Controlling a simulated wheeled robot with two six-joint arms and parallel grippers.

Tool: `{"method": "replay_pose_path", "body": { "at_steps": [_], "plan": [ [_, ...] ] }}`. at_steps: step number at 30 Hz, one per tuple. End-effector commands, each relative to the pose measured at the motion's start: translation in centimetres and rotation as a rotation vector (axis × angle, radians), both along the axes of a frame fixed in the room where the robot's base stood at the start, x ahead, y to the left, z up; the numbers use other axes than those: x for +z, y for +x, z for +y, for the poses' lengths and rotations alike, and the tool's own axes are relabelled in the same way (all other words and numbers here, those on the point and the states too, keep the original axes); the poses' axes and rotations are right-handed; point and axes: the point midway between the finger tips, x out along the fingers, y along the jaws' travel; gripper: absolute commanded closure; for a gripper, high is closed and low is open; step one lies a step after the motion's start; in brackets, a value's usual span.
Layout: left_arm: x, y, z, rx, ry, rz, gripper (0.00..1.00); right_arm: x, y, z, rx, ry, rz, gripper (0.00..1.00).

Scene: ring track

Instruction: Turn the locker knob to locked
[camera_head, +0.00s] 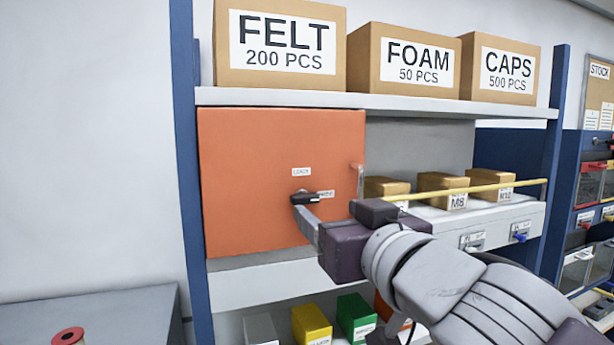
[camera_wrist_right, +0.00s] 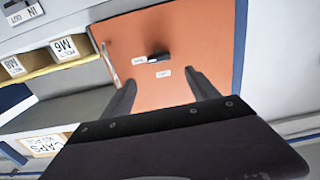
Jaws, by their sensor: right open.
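The orange locker door (camera_head: 245,185) fills the upper left bay of the shelf and is closed. Its black knob (camera_head: 305,198) has a small label reading LOCK above it and another label to its right that is too small to read surely. The knob's bar lies sideways, in line with the right label. In the wrist view the knob (camera_wrist_right: 158,56) sits beyond and roughly between my two fingers. My right gripper (camera_head: 303,216) is open in front of the door, just below the knob; I see no contact. My left gripper is out of view.
A door handle (camera_head: 360,180) stands out at the door's right edge. A yellow rail (camera_head: 470,189) runs before small cartons at right. Large cartons, including FELT (camera_head: 280,45), stand on the top shelf. Colored bins (camera_head: 312,325) sit below. A grey table (camera_head: 110,312) is at lower left.

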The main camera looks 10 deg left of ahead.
Motion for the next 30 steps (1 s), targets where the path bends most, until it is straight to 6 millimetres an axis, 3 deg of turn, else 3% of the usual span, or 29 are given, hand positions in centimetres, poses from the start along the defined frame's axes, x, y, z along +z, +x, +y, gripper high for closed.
{"method": "replay_pose_path", "body": {
  "at_steps": [5, 18, 28, 30],
  "plan": [
    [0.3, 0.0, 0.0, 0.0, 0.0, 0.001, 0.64, -0.1, 0.4, 0.6, 0.005, -0.004, 0.004, 0.31],
    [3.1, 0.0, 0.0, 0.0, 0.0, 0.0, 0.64, -0.2, 7.0, 4.9, 0.004, -0.004, 0.006, 0.31],
    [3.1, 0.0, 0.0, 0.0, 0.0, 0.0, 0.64, -0.4, 7.6, 5.3, 0.004, -0.003, 0.005, 0.31],
    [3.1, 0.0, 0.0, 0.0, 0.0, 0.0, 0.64, -0.4, 7.5, 5.3, 0.004, -0.003, 0.005, 0.48]
  ]
}}
